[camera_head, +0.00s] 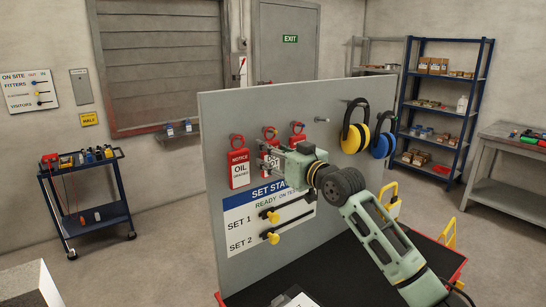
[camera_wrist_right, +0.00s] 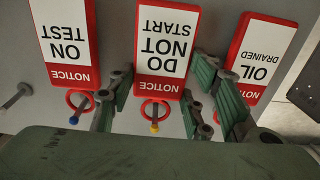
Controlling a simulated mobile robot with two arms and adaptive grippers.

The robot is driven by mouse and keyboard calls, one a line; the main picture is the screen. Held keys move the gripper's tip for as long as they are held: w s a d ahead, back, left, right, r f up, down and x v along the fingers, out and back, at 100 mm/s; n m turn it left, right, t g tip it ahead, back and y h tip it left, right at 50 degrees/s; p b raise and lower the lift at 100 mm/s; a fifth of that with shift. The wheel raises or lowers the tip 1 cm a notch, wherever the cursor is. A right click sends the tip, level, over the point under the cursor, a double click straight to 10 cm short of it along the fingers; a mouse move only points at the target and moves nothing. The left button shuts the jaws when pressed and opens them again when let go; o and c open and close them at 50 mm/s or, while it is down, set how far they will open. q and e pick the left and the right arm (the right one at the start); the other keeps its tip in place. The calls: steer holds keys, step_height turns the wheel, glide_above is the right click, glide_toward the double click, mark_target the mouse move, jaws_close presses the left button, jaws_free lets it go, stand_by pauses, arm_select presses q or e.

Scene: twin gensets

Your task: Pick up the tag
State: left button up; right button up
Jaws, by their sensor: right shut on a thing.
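The red and white "DO NOT START" tag (camera_wrist_right: 166,40) hangs in the middle of a row of tags and appears upside down in the right wrist view. Its red ring (camera_wrist_right: 155,106) is around a peg with a yellow tip. My right gripper (camera_wrist_right: 153,92) has its fingers on both sides of this tag and is shut on it. In the head view the right gripper (camera_head: 266,157) reaches the board and partly covers the tag. The "OIL DRAINED" tag (camera_head: 239,168) and the "ON TEST" tag (camera_wrist_right: 67,38) hang on either side. My left gripper is not in view.
The grey board (camera_head: 222,120) also carries yellow ear defenders (camera_head: 352,135), blue ear defenders (camera_head: 382,145), an empty peg (camera_head: 321,120) and two yellow-knobbed sliders. A tool cart (camera_head: 85,195) stands at left, shelving (camera_head: 440,100) and a workbench (camera_head: 510,155) at right.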

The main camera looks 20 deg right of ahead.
steer(key=r+b+v, duration=0.1)
steer(key=b+v, duration=0.7)
steer(key=v, duration=1)
steer(key=shift+r, duration=0.15)
steer(key=shift+r, duration=0.2)
steer(key=shift+r+p, duration=0.35)
steer(key=shift+p, duration=0.15)
steer(key=shift+r, duration=0.15)
